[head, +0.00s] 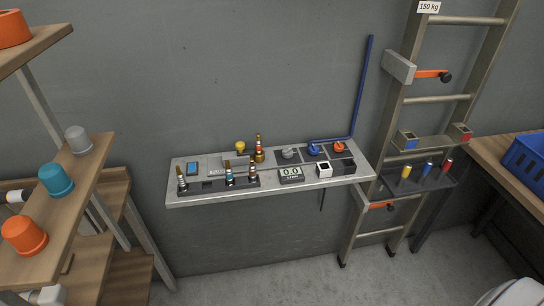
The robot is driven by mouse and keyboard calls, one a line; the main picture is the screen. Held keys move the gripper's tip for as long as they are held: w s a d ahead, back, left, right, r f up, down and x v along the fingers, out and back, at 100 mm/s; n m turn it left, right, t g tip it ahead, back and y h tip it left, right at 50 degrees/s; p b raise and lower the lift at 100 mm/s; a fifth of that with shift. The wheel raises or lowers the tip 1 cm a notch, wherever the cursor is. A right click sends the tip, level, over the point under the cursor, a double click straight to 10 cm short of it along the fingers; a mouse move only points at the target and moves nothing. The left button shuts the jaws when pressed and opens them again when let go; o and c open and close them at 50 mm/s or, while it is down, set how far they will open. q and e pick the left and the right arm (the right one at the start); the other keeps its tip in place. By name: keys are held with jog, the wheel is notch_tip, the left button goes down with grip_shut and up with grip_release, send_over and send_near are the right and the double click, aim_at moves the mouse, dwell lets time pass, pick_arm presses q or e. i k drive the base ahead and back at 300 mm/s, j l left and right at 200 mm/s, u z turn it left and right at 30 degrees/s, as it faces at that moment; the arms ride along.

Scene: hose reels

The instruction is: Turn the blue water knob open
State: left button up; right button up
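The blue water knob (313,150) sits on a dark plate at the back right of the grey wall shelf (210,197). A blue pipe (362,85) runs down the wall and bends left to the blue knob. A grey knob (290,153) is to its left and an orange knob (338,147) to its right. How far the blue knob is turned is too small to tell. Neither of my grippers is in view, and nothing touches the knob.
Nozzles, a display (291,174) reading 0.0 and a white square box (324,170) are on the shelf. A ladder (397,130) leans close on the right. Wooden steps with coloured caps (56,180) stand at left. The floor below the shelf looks clear.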

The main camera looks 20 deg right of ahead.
aim_at(314, 150)
jog(key=l+z, duration=0.2)
jog(key=l, duration=0.5)
jog(key=i+l+z, duration=0.1)
jog(key=l+z, duration=0.15)
jog(key=l, duration=0.45)
